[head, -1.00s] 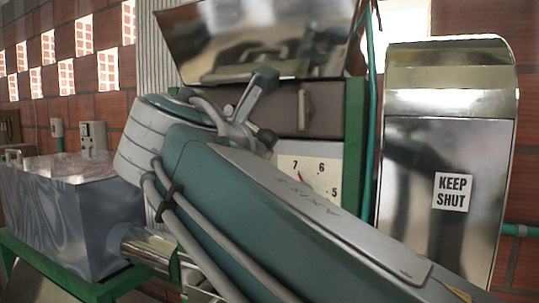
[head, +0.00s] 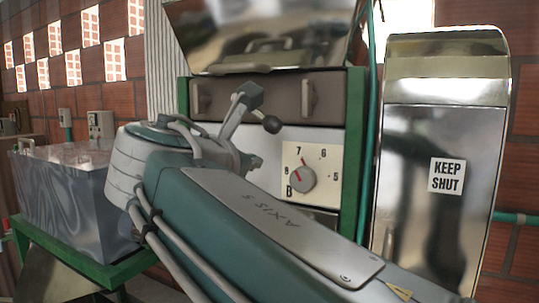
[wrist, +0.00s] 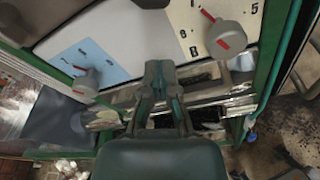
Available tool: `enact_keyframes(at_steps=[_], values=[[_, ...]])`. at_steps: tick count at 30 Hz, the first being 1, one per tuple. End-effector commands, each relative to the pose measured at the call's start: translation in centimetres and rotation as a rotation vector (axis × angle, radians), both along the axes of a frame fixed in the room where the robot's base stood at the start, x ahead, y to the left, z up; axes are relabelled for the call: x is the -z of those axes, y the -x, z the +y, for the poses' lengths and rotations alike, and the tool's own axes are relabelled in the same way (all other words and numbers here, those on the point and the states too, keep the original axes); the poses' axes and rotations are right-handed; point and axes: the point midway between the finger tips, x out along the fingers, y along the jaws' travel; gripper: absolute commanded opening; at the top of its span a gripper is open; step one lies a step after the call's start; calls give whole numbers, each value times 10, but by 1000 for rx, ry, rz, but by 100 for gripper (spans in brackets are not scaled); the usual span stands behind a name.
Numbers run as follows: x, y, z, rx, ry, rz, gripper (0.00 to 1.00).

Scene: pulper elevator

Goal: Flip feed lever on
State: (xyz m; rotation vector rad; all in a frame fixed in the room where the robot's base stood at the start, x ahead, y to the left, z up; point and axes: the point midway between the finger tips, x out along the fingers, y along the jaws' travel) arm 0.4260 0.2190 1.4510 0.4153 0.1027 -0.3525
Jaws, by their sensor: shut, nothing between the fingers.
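My gripper (head: 250,95) is above and slightly left of the ball knob in the head view, with no clear contact. In the wrist view my gripper (wrist: 160,70) is shut and empty, in front of the panel's edge. A grey rounded part (wrist: 150,3) is cut off by the top edge there; I cannot tell if it belongs to the lever.
The dial (head: 302,178) has a red mark. In the wrist view another red-marked knob (wrist: 85,85) sits by a blue plate. A metal cover marked KEEP SHUT (head: 440,150) stands right. A metal tank (head: 65,205) on a green frame stands left.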

Motion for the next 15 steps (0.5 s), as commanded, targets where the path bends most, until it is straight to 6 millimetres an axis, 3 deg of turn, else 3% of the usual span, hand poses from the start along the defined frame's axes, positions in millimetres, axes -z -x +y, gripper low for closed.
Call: enact_keyframes(at_steps=[9,15], values=[[-10,52,18,-3,-2,0,0],[-12,64,21,-1,-1,0,0]])
